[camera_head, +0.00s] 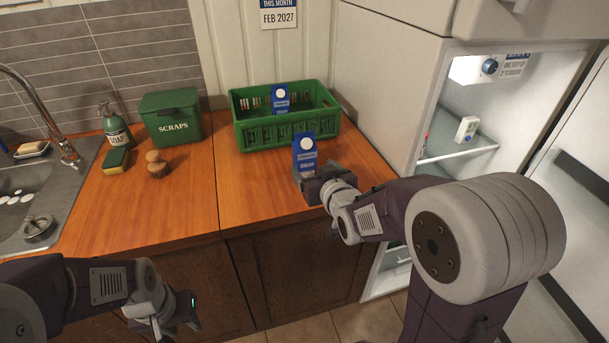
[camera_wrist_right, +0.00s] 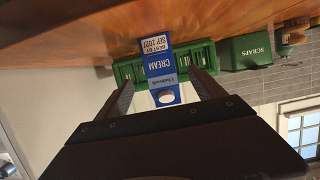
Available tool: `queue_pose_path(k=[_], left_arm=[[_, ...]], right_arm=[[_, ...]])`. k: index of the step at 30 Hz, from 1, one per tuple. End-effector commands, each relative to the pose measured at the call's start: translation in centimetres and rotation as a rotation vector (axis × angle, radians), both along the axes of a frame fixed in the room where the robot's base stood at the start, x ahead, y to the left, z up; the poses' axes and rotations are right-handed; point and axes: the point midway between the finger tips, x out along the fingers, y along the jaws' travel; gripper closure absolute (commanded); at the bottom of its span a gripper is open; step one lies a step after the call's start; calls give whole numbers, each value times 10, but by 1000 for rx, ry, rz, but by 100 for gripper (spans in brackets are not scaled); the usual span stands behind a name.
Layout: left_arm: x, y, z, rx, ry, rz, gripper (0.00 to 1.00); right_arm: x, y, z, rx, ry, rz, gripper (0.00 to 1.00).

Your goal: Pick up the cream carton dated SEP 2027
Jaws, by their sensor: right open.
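A blue and white cream carton (camera_head: 306,153) stands upright on the wooden counter in front of the green crate. In the right wrist view, which is upside down, this carton (camera_wrist_right: 161,68) reads "CREAM" and "BEST BY SEP 2027". My right gripper (camera_head: 309,184) is at the carton's lower part; in its wrist view the open fingers (camera_wrist_right: 162,80) lie on either side of it, with no clear contact. A similar blue carton (camera_head: 281,98) stands inside the crate; its date is unreadable. My left gripper (camera_head: 168,308) is low in front of the cabinets, away from the cartons.
The green crate (camera_head: 285,133) is just behind the carton. A green scraps bin (camera_head: 172,116), soap bottle (camera_head: 115,127), sponge (camera_head: 116,160) and brush (camera_head: 157,166) stand left. The open fridge (camera_head: 480,110) is at right. A wall sign (camera_head: 278,14) reads FEB 2027. The counter's front middle is clear.

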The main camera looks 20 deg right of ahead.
Motion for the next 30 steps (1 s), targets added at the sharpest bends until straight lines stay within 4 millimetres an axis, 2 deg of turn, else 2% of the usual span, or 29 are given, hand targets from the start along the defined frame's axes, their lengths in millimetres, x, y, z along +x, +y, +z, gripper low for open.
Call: queue_pose_path(k=[4,9,16,21,24,30], left_arm=[[0,0,2,0,-1,0,64],[0,0,1,0,-1,0,64],[0,0,1,0,0,0,64],[0,0,1,0,0,0,64],[0,0,1,0,0,0,64],[0,0,1,0,0,0,64]], right_arm=[[5,0,-1,0,3,-1,21],[31,1,-9,0,4,-1,21],[43,2,-13,0,4,0,21],[73,3,-23,0,4,0,21],[84,4,-26,0,4,0,21],[86,4,-26,0,3,-1,21]])
